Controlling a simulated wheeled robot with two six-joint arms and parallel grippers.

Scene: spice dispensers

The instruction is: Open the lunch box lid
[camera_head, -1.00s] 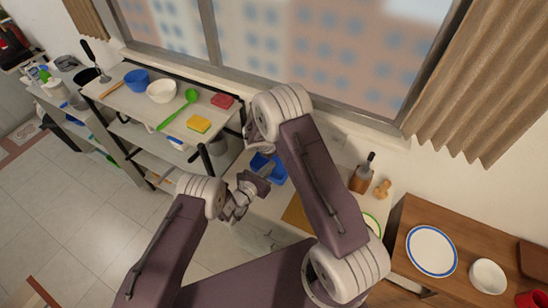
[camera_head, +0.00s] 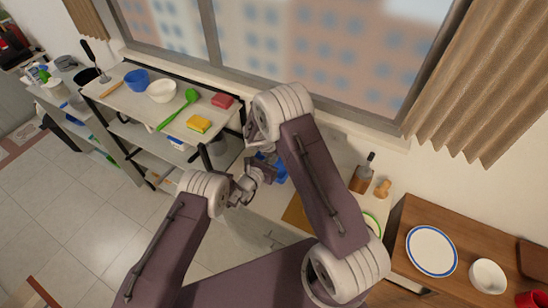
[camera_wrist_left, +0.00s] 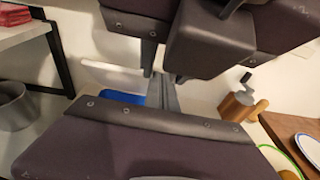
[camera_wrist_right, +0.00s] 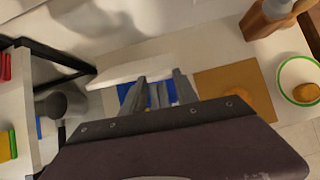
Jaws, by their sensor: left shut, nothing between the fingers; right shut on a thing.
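The blue lunch box (camera_head: 279,172) stands on the counter beyond my arms, partly hidden by them. It also shows in the left wrist view (camera_wrist_left: 122,97) and right wrist view (camera_wrist_right: 126,92). Its white lid (camera_wrist_right: 118,74) is raised and tilted at the box's back side; it also shows in the left wrist view (camera_wrist_left: 112,75). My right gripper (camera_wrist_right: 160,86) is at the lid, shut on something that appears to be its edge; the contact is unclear. My left gripper (camera_wrist_left: 163,90) is shut and empty, close beside the right gripper, at the box.
A brown board (camera_wrist_right: 234,92) lies right of the box, with a green-rimmed plate (camera_wrist_right: 300,78) beyond it. A wooden grinder (camera_head: 362,176) stands at the back. A shelf (camera_head: 150,103) with bowls and sponges is left. Both arms crowd the space over the box.

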